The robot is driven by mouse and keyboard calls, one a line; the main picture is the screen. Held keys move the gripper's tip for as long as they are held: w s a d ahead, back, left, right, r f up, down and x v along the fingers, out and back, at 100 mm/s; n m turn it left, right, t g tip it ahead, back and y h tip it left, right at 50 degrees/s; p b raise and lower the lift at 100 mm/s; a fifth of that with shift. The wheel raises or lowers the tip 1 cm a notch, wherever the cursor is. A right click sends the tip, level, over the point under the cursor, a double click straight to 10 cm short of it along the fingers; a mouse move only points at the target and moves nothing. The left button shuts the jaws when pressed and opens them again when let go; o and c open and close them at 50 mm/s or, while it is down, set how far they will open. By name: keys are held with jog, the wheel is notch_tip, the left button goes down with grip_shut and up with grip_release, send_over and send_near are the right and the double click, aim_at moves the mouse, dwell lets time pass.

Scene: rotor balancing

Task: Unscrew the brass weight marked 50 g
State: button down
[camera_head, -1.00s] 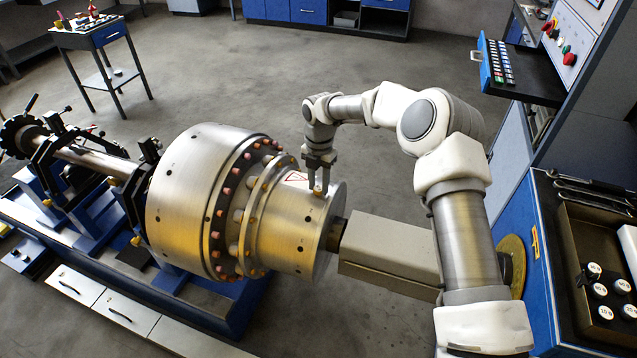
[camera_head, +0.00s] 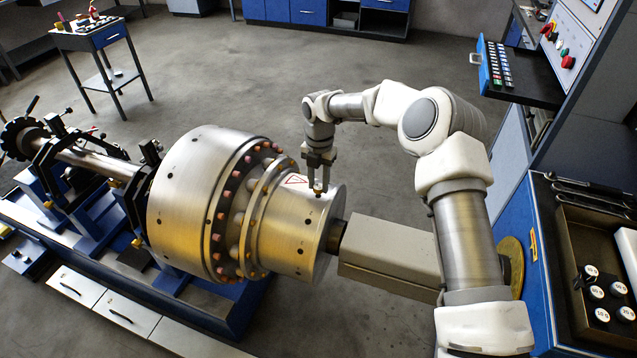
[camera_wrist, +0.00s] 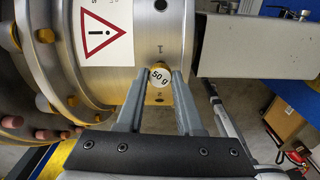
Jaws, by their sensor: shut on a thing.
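In the head view my gripper (camera_head: 319,187) points down onto the top of the rotor's narrower end drum (camera_head: 290,235), and the weight is a small brass spot mostly hidden between the fingers. Whether its thread is still in the hole cannot be seen.
A red warning triangle label (camera_wrist: 103,30) is beside the weight. A grey box-shaped housing (camera_head: 390,255) stands close to the rotor's end. At the right, a tray (camera_head: 575,300) holds several white-topped weights (camera_head: 597,292). Open floor lies behind the rotor.

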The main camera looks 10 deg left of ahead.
jog(key=shift+r, duration=0.3)
jog(key=shift+w+r+p, duration=0.1)
jog(key=shift+r+p, duration=1.4)
jog(key=shift+r, duration=0.9)
jog(key=shift+d, duration=0.1)
